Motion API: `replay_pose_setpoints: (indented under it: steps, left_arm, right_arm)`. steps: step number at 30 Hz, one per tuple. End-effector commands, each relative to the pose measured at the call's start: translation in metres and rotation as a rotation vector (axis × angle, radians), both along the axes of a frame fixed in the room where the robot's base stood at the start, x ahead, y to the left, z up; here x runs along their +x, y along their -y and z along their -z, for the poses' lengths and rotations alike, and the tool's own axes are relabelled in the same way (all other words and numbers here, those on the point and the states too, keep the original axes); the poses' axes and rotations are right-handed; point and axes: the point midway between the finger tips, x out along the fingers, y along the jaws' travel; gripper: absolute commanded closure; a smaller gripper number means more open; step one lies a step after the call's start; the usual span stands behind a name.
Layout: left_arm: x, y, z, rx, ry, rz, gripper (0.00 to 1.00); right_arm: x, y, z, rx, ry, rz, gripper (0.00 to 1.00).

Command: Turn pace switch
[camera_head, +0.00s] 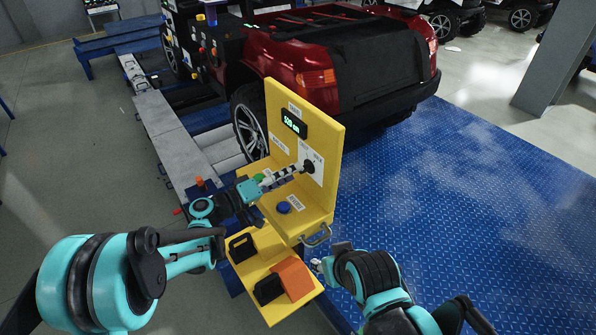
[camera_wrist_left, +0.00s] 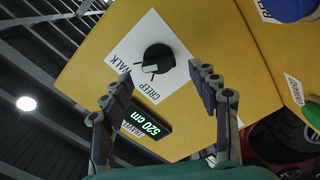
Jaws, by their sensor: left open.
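The pace switch is a black round knob (camera_wrist_left: 157,57) on a white label with the words WALK and CREEP. In the left wrist view its pale pointer faces lower left, towards the printed words. In the head view the knob (camera_head: 309,166) sits on the upright yellow panel (camera_head: 335,140). My left gripper (camera_wrist_left: 160,72) is open, its fingertips on either side of the knob; I cannot tell whether they touch it. In the head view the left gripper (camera_head: 290,172) reaches the panel from the left. My right gripper (camera_head: 318,265) is low, near the box's metal handle; its jaws are unclear.
A display (camera_head: 293,124) above the knob reads 520 cm. A blue button (camera_head: 284,207) is on the box's ledge; a green button (camera_wrist_left: 313,135) shows in the wrist view. An orange pedal (camera_head: 294,278) is below. A red car (camera_head: 300,65) stands behind; blue floor plate is clear at right.

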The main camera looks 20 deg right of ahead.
Motion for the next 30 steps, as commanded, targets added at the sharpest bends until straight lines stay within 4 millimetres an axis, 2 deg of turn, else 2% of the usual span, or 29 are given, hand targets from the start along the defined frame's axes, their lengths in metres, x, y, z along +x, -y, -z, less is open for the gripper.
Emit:
replay_pose_setpoints:
  steps: [1,6,16,17,22,30]
  left_arm:
    - [0.002,0.009,0.001,0.000,0.000,0.002,0.40]
    - [0.009,0.026,0.000,0.000,0.000,0.001,0.40]
    - [0.011,0.030,-0.001,0.000,0.000,-0.001,0.40]
    - [0.011,0.030,-0.001,0.001,0.000,-0.002,0.45]
    - [0.011,0.030,0.000,0.002,-0.001,-0.001,0.89]
    - [0.011,0.030,0.000,-0.002,-0.011,-0.001,0.90]
  right_arm:
    - [0.000,0.000,0.003,0.000,0.000,0.000,0.60]
    - [0.000,0.000,0.006,0.000,0.000,0.000,0.60]
    - [0.000,0.000,0.006,0.000,0.000,0.000,0.60]
    - [0.000,0.000,0.006,0.000,0.000,0.000,0.60]
    - [0.000,0.000,0.006,0.000,0.000,0.000,0.60]
    - [0.000,0.000,0.006,0.000,0.000,0.000,0.60]
